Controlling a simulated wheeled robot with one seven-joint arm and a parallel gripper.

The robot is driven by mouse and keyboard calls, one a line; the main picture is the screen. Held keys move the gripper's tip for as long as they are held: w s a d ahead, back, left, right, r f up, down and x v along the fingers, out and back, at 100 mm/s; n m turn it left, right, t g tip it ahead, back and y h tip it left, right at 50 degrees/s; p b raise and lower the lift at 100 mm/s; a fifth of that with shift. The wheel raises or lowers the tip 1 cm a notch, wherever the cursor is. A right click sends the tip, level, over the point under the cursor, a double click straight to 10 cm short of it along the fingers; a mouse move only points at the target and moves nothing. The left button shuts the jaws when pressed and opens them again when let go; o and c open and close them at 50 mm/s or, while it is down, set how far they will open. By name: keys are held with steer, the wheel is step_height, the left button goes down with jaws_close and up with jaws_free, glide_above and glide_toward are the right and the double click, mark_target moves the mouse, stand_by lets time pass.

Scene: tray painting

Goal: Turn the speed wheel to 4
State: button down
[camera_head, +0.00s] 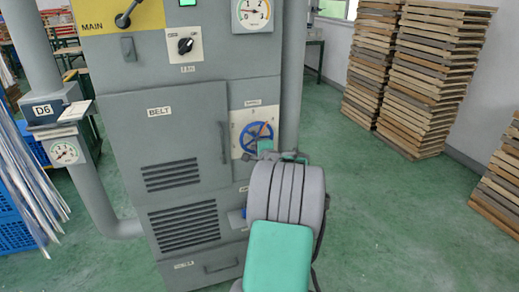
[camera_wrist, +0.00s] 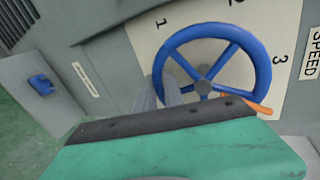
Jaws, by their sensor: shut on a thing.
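The blue speed wheel (camera_wrist: 212,29) fills the middle of the wrist view, on a cream plate (camera_wrist: 135,33) marked 1, 2 and 3. The label SPEED runs along the plate's right side. An orange pointer (camera_wrist: 258,106) shows at the wheel's lower right, below the 3; no numeral 4 is visible. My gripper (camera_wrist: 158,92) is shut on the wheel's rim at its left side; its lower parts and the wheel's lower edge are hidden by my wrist. In the head view the wheel (camera_head: 249,139) sits on the cabinet, with my gripper (camera_head: 268,150) at its lower right.
The grey cabinet (camera_head: 125,125) carries a BELT door, a black knob (camera_head: 185,45), a MAIN lever (camera_head: 128,15) and a dial gauge (camera_head: 254,12). A blue part (camera_wrist: 41,85) shows at left in the wrist view. Stacked wooden trays (camera_head: 420,80) stand right; green floor (camera_head: 400,220) there is clear.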

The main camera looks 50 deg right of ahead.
mark_target(249, 150)
steer(key=m+p, duration=0.1)
steer(key=w+a+m+t+y+p, duration=0.1)
steer(key=a+r+m+y+p, duration=0.1)
steer(key=m, duration=0.1)
steer(key=shift+w+a+t, duration=0.2)
steer(key=shift+w+t, duration=0.05)
steer(key=shift+t, duration=0.05)
stand_by(0.4)
steer(key=c, duration=1.7)
jaws_free()
steer(key=v, duration=0.7)
steer(key=shift+s+a+r, duration=0.1)
steer(key=shift+s, duration=0.25)
